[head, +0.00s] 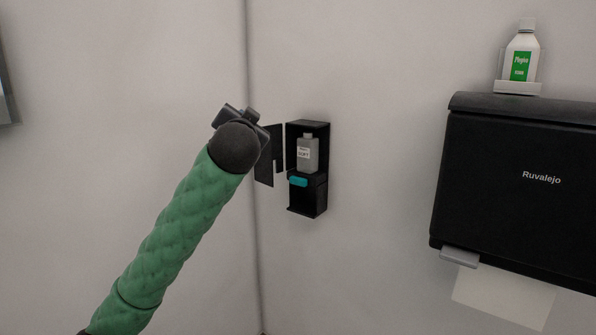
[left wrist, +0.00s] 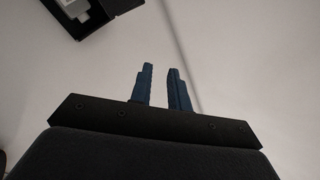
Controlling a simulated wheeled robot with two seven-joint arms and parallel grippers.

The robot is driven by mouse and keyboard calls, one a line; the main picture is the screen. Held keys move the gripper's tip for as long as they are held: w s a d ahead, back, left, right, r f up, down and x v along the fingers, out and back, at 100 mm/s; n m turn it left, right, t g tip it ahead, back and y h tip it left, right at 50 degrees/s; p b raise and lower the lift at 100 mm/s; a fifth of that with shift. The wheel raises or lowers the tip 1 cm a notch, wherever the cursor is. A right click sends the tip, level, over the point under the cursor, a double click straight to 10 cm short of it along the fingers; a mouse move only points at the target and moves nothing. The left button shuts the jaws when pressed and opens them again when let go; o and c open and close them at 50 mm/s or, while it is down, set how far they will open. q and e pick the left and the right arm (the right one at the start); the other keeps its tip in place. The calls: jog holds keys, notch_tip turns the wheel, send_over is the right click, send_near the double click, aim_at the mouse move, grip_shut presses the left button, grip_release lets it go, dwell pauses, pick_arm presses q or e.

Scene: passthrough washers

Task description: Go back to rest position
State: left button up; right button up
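My left arm, in a green sleeve, reaches up from the lower left in the head view. Its gripper (head: 236,116) is beside the open door (head: 268,158) of a black wall dispenser (head: 308,196), and its fingers are mostly hidden behind the wrist there. In the left wrist view the left gripper (left wrist: 162,72) shows two blue fingers apart with nothing between them. A grey bottle (head: 308,155) stands upright inside the dispenser, above a teal tab (head: 298,181). The dispenser (left wrist: 97,22) is also at the upper left of the left wrist view. My right gripper is not in view.
A black paper towel box (head: 500,190) marked Ruvalejo hangs on the right wall, with paper (head: 502,298) below it. A white bottle with a green label (head: 521,58) stands on a small holder above it. A wall corner runs behind the left gripper. The space between dispenser and towel box is clear.

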pick_arm(q)
jog(key=s+a+f+n+g+h, duration=0.1)
jog(key=s+f+g, duration=0.2)
jog(key=s+f, duration=0.75)
jog(key=s+f+n+g+h+p, duration=0.1)
jog(key=s+f+g, duration=0.2)
jog(key=f, duration=1.5)
jog(key=s+a+f+g+h, duration=0.1)
jog(key=s+f+g, duration=0.35)
jog(key=f, duration=0.95)
jog(key=s+f+n+g, duration=0.1)
jog(key=s+f+g, duration=0.2)
jog(key=s+f, duration=0.9)
jog(key=s+f+n+g+p, duration=0.1)
jog(key=s+f+g, duration=0.2)
jog(key=s+f, duration=1)
jog(key=s, duration=0.7)
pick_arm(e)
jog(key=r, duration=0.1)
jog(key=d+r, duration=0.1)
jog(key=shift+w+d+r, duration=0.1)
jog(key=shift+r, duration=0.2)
